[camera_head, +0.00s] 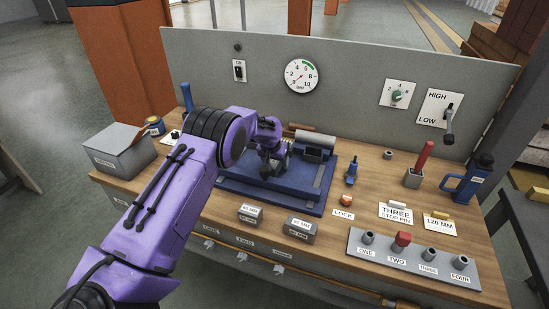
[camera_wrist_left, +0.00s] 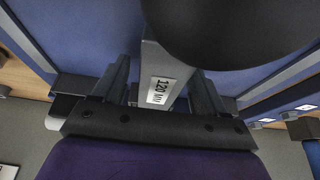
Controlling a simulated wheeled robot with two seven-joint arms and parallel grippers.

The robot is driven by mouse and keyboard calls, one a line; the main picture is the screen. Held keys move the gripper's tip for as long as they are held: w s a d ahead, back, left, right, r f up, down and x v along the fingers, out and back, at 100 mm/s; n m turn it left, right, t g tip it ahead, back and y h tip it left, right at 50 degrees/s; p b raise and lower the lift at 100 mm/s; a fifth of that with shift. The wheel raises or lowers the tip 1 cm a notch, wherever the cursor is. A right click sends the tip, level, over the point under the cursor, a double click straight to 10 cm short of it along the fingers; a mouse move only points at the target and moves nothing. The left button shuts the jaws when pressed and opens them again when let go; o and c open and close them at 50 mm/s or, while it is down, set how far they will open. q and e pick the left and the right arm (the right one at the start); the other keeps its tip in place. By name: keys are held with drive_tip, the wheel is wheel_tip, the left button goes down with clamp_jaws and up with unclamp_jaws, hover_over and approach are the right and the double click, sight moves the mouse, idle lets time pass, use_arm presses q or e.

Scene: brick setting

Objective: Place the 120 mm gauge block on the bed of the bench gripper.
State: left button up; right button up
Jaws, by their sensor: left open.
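The bench gripper is a blue fixture in the middle of the bench, and its blue bed (camera_head: 318,193) shows in the head view. My left gripper (camera_head: 270,165) is low over this bed, its fingers partly hidden by my own arm. In the left wrist view the grey 120 mm gauge block (camera_wrist_left: 150,58), with a white "120 MM" label, lies between the two open fingers of my left gripper (camera_wrist_left: 162,85). The block appears to be over or on the blue bed; contact is hidden. My right gripper is not in view.
Two grey blocks with "80 MM" style labels (camera_head: 249,214) (camera_head: 300,230) stand in front of the fixture. A stop pin rack (camera_head: 425,270) is at front right. A blue flask (camera_head: 472,178), a grey box (camera_head: 120,150) and the upright back panel (camera_head: 350,85) bound the bench.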

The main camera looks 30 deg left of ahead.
use_arm(q)
drive_tip(key=b+v, duration=0.2)
drive_tip(key=v, duration=0.9)
drive_tip(key=shift+s+d, duration=0.1)
drive_tip(key=shift+s+r, duration=0.15)
drive_tip(key=shift+r, duration=0.3)
